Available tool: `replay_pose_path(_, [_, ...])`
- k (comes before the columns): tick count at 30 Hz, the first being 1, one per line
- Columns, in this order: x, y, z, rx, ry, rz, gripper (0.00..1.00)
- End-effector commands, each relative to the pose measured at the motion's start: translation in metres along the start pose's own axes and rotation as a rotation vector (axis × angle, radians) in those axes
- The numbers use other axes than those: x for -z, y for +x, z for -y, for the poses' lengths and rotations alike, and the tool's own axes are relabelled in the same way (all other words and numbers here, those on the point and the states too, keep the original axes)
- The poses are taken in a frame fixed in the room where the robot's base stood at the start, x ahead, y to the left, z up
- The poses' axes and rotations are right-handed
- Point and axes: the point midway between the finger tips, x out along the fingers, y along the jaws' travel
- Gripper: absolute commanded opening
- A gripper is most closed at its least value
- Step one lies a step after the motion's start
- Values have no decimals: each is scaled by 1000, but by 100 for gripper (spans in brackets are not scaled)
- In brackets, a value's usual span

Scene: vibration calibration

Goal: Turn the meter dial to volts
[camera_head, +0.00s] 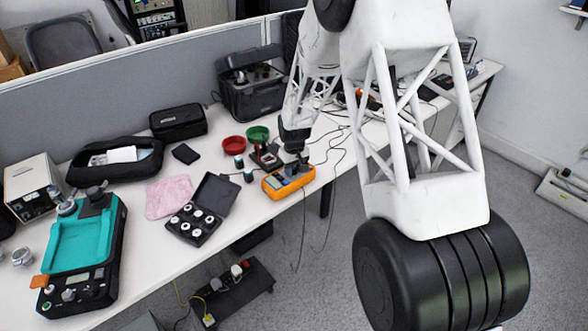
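An orange meter (288,181) lies on the white table near its front edge, right of the middle of the table. Its grey display face shows on the left part. My gripper (302,163) points down over the right part of the meter, at or just above its face. The gripper is small and dark here, and I cannot tell whether its fingers are open or shut or whether they touch the meter. The dial is not clearly visible; the gripper hides that part of the face. The dial's setting cannot be read.
Close left of the meter are small dark cylinders (249,175) and a small dark device (266,157). Cables run right of the meter.

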Motion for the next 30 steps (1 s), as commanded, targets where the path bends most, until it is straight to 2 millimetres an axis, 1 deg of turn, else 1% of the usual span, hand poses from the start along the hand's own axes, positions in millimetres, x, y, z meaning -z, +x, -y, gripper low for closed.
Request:
replay_pose_path(1, [0,0,0,0,0,0,24])
replay_pose_path(3, [0,0,0,0,0,0,15])
replay_pose_path(11, [0,0,0,0,19,0,14])
replay_pose_path(16, [0,0,1,0,72,1,14])
replay_pose_path(23, [0,0,2,0,212,1,14])
replay_pose_path(30, [0,0,4,0,403,1,14])
